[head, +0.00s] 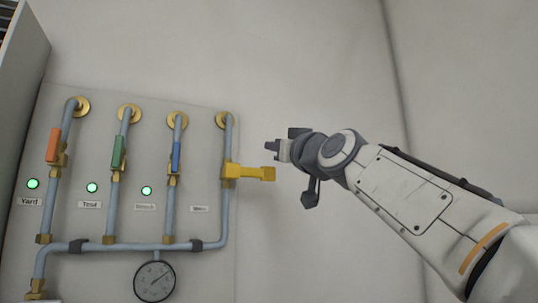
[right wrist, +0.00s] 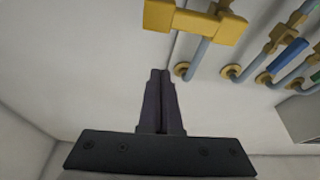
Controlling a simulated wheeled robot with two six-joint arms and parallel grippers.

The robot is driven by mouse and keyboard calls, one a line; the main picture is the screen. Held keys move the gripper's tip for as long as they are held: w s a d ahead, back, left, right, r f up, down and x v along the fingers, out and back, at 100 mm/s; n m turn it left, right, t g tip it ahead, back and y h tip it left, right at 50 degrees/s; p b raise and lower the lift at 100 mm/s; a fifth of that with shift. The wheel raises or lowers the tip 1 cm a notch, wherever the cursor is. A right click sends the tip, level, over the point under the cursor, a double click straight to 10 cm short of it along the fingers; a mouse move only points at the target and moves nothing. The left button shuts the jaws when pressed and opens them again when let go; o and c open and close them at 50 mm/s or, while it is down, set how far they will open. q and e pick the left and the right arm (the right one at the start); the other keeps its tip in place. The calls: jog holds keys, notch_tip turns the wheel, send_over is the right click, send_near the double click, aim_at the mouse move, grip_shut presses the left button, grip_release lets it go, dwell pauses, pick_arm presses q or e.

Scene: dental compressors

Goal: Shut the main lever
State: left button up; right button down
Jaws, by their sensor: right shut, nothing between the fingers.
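The yellow lever (head: 250,173) is on the rightmost pipe of the wall panel. It lies horizontal, across its pipe, with its handle end pointing right. The small label (head: 199,209) left of that pipe is too blurred to read surely. In the right wrist view the yellow lever (right wrist: 195,22) shows at the top, beyond the fingertips. My right gripper (head: 272,151) is shut and empty, just above and right of the lever's handle end in the head view, apart from it. In the wrist view its fingers (right wrist: 160,75) are together. My left gripper is not in view.
Orange (head: 53,145), green (head: 118,152) and blue (head: 176,156) levers stand in line with their pipes, with lit green lamps beside them. A round gauge (head: 154,281) hangs below the bottom pipe. The wall right of the panel is bare.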

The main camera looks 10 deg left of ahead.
jog(key=b+v, duration=0.4)
jog(key=v, duration=0.3)
jog(key=shift+a, duration=0.15)
